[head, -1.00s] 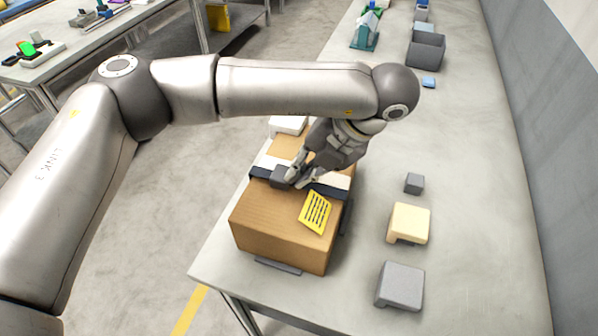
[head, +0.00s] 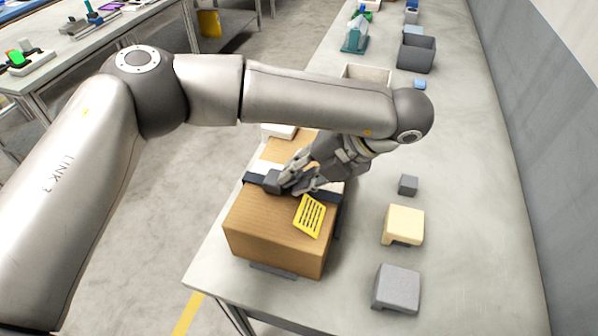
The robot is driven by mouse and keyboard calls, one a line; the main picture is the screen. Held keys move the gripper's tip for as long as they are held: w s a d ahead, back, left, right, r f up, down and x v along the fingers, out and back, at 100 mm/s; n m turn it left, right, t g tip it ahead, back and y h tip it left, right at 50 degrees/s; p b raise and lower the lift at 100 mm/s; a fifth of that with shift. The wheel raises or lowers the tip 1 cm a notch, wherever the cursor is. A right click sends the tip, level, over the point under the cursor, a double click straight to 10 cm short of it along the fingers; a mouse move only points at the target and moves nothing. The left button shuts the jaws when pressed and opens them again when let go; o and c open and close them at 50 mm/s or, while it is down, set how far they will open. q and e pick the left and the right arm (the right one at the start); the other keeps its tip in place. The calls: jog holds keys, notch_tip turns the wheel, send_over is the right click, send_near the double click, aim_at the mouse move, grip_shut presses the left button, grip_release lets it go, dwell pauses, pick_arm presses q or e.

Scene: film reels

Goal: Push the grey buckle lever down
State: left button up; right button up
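A cardboard box (head: 270,235) stands on the long grey table, with a dark strap (head: 320,195) across its top. The grey buckle (head: 272,181) sits on the strap near the left side of the box top. Its lever is too small and too covered by the fingers to tell its angle. My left gripper (head: 291,184) is over the box top, its fingers apart at the right side of the buckle. Whether they touch it I cannot tell. My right gripper is not in view.
Right of the box are a small grey block (head: 408,185), a cream block (head: 404,225) and a grey block (head: 396,289). A grey bin (head: 416,53) stands farther back.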

pick_arm(q)
jog(key=shift+o, duration=0.4)
jog(key=v, duration=0.8)
jog(key=shift+a, duration=0.1)
